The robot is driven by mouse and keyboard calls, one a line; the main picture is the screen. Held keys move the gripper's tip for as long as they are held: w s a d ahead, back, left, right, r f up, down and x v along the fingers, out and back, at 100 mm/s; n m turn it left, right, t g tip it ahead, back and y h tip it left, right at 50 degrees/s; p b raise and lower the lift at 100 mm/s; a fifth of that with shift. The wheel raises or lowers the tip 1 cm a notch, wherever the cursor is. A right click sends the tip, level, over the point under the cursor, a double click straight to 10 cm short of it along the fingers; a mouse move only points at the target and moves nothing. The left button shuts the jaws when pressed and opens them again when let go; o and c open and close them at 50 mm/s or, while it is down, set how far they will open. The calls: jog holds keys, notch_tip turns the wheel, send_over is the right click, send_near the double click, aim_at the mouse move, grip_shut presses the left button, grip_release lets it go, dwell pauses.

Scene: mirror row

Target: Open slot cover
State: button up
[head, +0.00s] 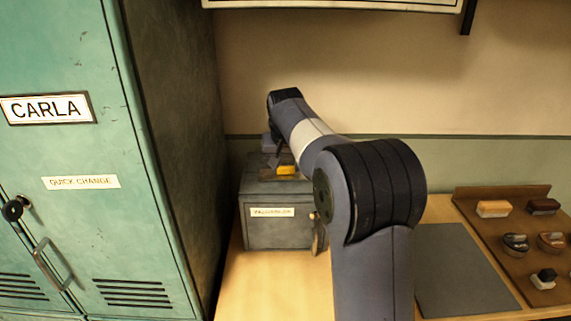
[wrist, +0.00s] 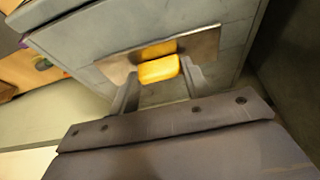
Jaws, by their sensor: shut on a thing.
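The grey metal box (head: 262,230) with a white label stands on the wooden counter beside the green locker. A yellow tab (head: 286,170) shows at its top, and the wrist view shows it (wrist: 158,70) against a flat, shiny metal plate (wrist: 203,45), which looks like the slot cover. A second yellow patch shows just behind the tab; I cannot tell whether it is a reflection. My gripper (wrist: 159,84) is shut on the yellow tab, one finger at each side. In the head view my gripper (head: 278,165) is small and partly hidden. The slot itself is not visible.
The green locker (head: 70,170) stands close on the left. A brass-coloured latch (head: 318,232) hangs at the box's front right. A grey mat (head: 460,270) and a brown rack (head: 480,205) with brushes and tins lie to the right. A shelf (head: 330,4) hangs above.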

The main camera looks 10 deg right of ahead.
aim_at(285, 166)
jog(key=w+p, duration=0.3)
jog(key=p, duration=0.1)
jog(key=shift+w+d+r, duration=0.25)
jog(key=shift+d, duration=0.1)
jog(key=shift+w+d+f+p, duration=0.15)
jog(key=shift+w+f+p, duration=0.1)
jog(key=shift+w+p, duration=0.4)
jog(key=shift+w, duration=0.1)
jog(key=o, duration=1.4)
jog(key=b+v, duration=0.1)
jog(key=v, duration=0.9)
jog(key=shift+r, duration=0.4)
